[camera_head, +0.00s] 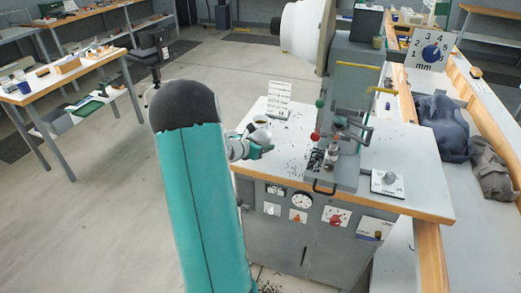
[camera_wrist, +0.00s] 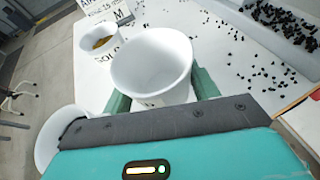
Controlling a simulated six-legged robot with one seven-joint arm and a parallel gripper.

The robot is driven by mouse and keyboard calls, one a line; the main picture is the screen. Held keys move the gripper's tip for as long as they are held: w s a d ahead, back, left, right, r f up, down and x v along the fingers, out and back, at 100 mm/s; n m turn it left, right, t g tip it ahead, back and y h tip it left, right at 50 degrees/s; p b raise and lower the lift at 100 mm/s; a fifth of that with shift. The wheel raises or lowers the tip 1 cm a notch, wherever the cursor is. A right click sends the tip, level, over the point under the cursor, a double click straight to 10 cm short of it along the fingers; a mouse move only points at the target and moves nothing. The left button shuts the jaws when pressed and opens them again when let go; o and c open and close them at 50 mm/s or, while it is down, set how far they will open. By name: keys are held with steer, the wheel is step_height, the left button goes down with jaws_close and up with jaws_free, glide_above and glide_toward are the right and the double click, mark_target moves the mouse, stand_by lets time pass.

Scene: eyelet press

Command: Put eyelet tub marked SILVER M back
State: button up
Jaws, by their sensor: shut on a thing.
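My gripper (camera_wrist: 161,96) is shut on a white tub (camera_wrist: 152,62), with a green finger on each side of it. The tub's mouth faces the wrist camera and its inside looks pale and bare. Its mark cannot be read. In the head view my gripper (camera_head: 258,150) is over the left part of the press table, partly behind my arm. Whether the held tub touches the table is unclear. Another white tub (camera_wrist: 97,36) with gold-coloured contents stands just beyond it. A third white tub or round vessel (camera_wrist: 53,140) shows at lower left, partly hidden by my gripper.
A printed sign (camera_head: 279,97) stands behind the tubs. Loose black eyelets (camera_wrist: 232,52) lie scattered on the white table, with a heap (camera_wrist: 285,20) at far right. The eyelet press (camera_head: 340,130) stands right of my gripper.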

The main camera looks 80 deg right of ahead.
steer(key=shift+f, duration=1.25)
steer(key=shift+f, duration=0.2)
steer(key=o, duration=1)
steer(key=shift+o, duration=0.2)
steer(key=shift+r, duration=0.1)
steer(key=shift+w+a+r, duration=0.1)
steer(key=shift+a+r, duration=0.05)
steer(key=shift+a, duration=0.05)
steer(key=v, duration=1.1)
steer(key=shift+a, duration=0.3)
steer(key=shift+w+r, duration=0.15)
steer(key=shift+w, duration=0.05)
